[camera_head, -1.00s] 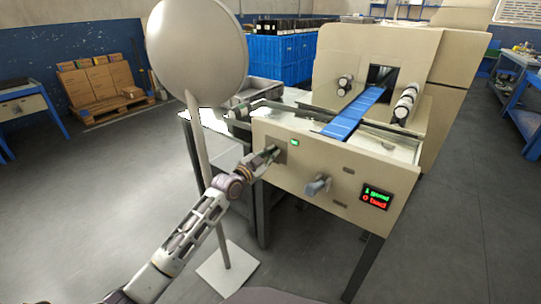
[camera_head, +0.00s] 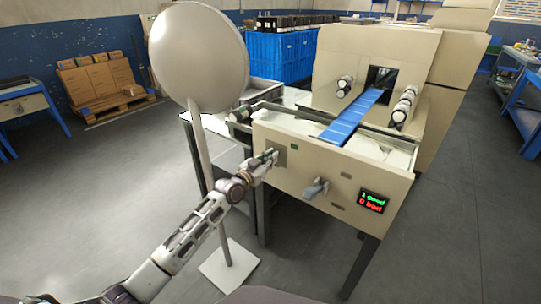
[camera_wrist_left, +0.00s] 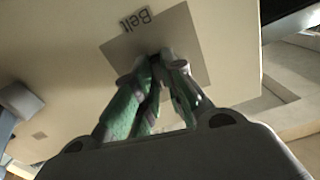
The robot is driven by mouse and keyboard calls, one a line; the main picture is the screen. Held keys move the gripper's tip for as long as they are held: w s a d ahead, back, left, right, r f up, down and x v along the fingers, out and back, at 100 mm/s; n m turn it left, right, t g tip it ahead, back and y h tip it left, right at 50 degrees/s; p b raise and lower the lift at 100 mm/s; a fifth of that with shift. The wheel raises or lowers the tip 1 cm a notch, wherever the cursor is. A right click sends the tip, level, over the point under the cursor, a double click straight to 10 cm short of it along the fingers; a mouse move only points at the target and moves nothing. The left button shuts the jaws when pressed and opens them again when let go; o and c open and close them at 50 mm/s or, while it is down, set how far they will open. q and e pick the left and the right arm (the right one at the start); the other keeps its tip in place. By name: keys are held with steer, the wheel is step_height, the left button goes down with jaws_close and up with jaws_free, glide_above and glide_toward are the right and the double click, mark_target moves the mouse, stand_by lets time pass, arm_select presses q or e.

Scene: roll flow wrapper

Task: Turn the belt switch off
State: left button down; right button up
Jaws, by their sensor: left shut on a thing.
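The belt switch sits on a grey plate (camera_wrist_left: 195,45) with a "Belt" label (camera_wrist_left: 135,22) on the machine's cream front panel (camera_head: 340,180). My left gripper (camera_head: 272,157) is at this plate on the panel's left part. In the left wrist view its green-padded fingers (camera_wrist_left: 160,62) are closed together on the switch, whose handle is mostly hidden between them. The small indicator (camera_head: 294,148) right of the gripper looks dark. My right gripper is not in view.
A second grey handle (camera_head: 316,188) sticks out of the panel to the right, beside a display (camera_head: 373,201) reading 1 good, 0 bad. A blue belt (camera_head: 352,118) runs into the machine.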

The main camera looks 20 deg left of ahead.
arm_select(q)
steer(key=n+p, duration=0.3)
steer(key=n, duration=0.4)
steer(key=shift+a+n, duration=0.1)
steer(key=shift+n, duration=0.3)
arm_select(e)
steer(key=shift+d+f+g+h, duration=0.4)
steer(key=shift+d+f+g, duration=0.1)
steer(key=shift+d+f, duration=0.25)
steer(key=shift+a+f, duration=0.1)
arm_select(q)
steer(key=c, duration=1.5)
jaws_free()
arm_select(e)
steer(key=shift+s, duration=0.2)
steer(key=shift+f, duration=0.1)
arm_select(q)
steer(key=shift+s, duration=0.15)
